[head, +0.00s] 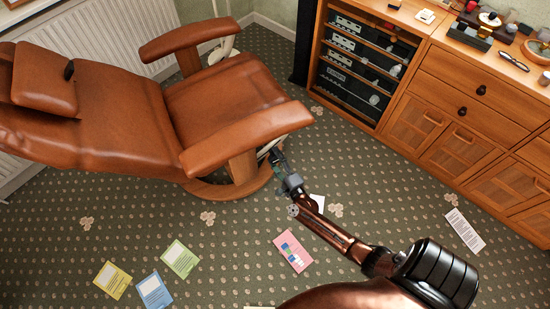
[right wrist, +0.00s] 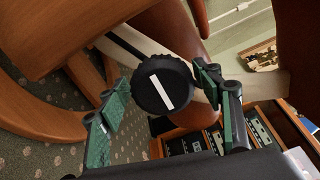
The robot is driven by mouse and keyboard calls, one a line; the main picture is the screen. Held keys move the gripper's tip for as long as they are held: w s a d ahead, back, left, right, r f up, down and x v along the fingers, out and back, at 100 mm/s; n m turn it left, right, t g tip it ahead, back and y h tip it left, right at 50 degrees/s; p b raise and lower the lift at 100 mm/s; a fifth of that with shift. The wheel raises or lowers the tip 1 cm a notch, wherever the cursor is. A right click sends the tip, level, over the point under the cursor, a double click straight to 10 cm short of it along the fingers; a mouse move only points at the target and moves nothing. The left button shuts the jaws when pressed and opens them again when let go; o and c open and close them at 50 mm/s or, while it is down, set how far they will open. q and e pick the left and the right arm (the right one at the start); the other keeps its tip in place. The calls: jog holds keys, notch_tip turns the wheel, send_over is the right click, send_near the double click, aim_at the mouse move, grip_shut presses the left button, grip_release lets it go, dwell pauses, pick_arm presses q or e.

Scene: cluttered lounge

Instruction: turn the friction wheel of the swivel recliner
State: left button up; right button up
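The brown leather swivel recliner (head: 215,105) stands at the upper left in the head view, leaned back on a round wooden base. Its friction wheel, a black ribbed knob with a white stripe (right wrist: 161,90), is in the middle of the right wrist view. In the head view the wheel cannot be made out, near the armrest and my gripper. My right gripper (head: 278,160) reaches under the near armrest. In the right wrist view its green-padded fingers (right wrist: 163,88) are spread on either side of the wheel, with gaps visible. My left gripper is not in view.
A wooden cabinet (head: 450,110) with audio gear and small items on top stands at the right. Cards lie on the carpet, including a pink one (head: 292,250) and a green one (head: 180,259). A radiator (head: 105,35) is behind the recliner.

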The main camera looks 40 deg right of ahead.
jog(key=shift+o, duration=0.5)
jog(key=shift+s+a, duration=0.1)
jog(key=shift+s, duration=0.05)
jog(key=v, duration=1.1)
jog(key=shift+s, duration=0.3)
jog(key=shift+r, duration=0.1)
